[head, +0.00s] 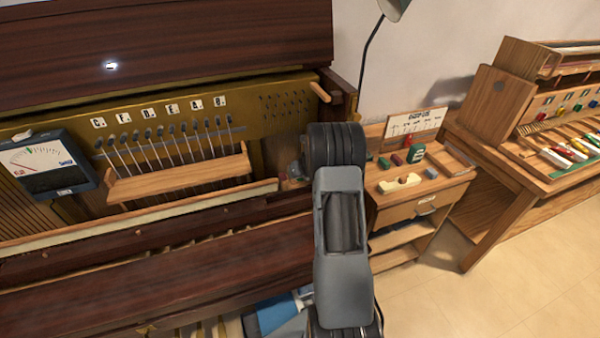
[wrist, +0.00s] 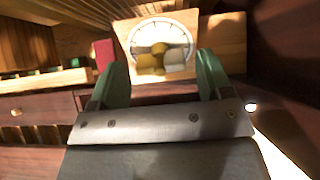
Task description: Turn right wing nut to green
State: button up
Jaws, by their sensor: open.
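In the wrist view, a round white dial (wrist: 162,32) with dark marks sits on a pale wooden block at the top centre. A brass wing nut (wrist: 157,48) is at the dial's lower middle, with one wing yellowish and one pale. My gripper (wrist: 163,72) is open, with its green fingers apart on either side of the wing nut's lower part. I cannot tell whether they touch it. No green mark is clear on the dial. In the head view, my arm hides the dial and wing nut. A gauge (head: 45,160) with a needle and a small green mark hangs at the left.
The open piano (head: 180,255) fills the left, with a row of tuning pins (head: 170,140) above a wooden ledge. A small wooden stand (head: 410,205) with coloured blocks is right of my arm. A workbench (head: 560,170) stands further right. Bare floor (head: 480,290) shows at lower right.

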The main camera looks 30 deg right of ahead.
jog(key=shift+x, duration=1)
jog(key=shift+s+a+r, duration=0.1)
jog(key=shift+s+r, duration=0.3)
dwell(0.4)
jog(key=c, duration=0.7)
jog(key=shift+r+m+p, duration=0.1)
jog(key=shift+m+p, duration=0.55)
jog(key=shift+m, duration=1.25)
